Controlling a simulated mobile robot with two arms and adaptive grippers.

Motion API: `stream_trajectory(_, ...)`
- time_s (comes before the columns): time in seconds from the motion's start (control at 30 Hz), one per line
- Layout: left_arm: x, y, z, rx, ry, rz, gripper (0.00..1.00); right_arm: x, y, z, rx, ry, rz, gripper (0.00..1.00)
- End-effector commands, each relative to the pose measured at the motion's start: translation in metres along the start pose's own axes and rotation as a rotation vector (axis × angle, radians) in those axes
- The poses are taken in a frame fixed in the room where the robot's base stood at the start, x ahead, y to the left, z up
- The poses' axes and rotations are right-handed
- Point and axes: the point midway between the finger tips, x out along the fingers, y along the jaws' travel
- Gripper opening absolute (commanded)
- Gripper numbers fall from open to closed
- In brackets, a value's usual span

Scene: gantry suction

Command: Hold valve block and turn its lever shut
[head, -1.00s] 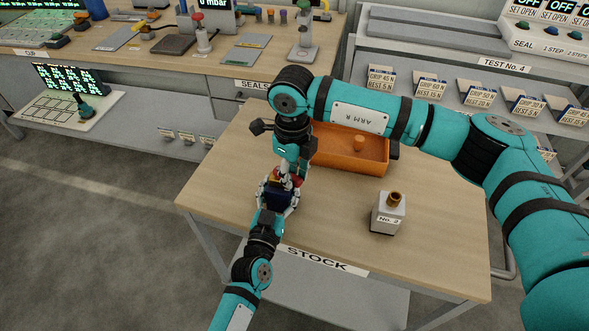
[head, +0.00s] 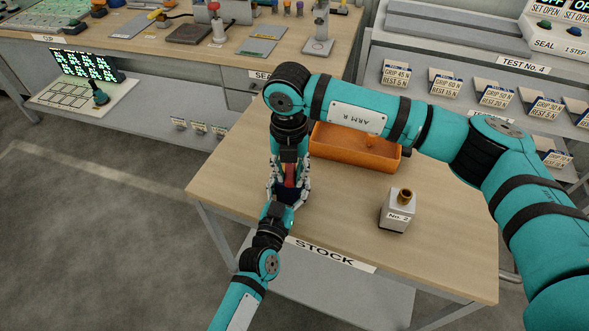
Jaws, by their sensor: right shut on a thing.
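The dark blue valve block (head: 290,194) is small and mostly hidden between my two grippers, near the table's left front part. Its red lever (head: 290,178) shows above the block, running up and down in the picture. My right gripper (head: 290,182) comes down from above and is shut on the red lever, its fingers to either side. My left gripper (head: 287,200) reaches up from the front edge, with pale fingers on both sides of the block. Whether these fingers press on the block is too small to tell.
An orange tray (head: 337,155) lies behind my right forearm, partly hidden by it. A grey block with a brass top, marked No. 2 (head: 396,216), stands to the right. The wooden table (head: 450,235) is clear around it.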

Motion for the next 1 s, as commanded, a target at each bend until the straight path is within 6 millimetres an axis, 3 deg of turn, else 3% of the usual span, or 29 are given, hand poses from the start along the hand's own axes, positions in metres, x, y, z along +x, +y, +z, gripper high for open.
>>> stream_trajectory(0.43, -0.0002, 0.0011, -0.0003, 0.001, 0.001, 0.001, 0.0, -0.0008, 0.0095, 0.0023, 0.25, -0.003, 0.003, 0.0)
stream_trajectory(1.0, -0.0003, 0.0012, -0.0002, 0.001, 0.001, 0.002, 0.0, -0.0008, 0.011, 0.003, 0.296, -0.004, 0.003, 0.0)
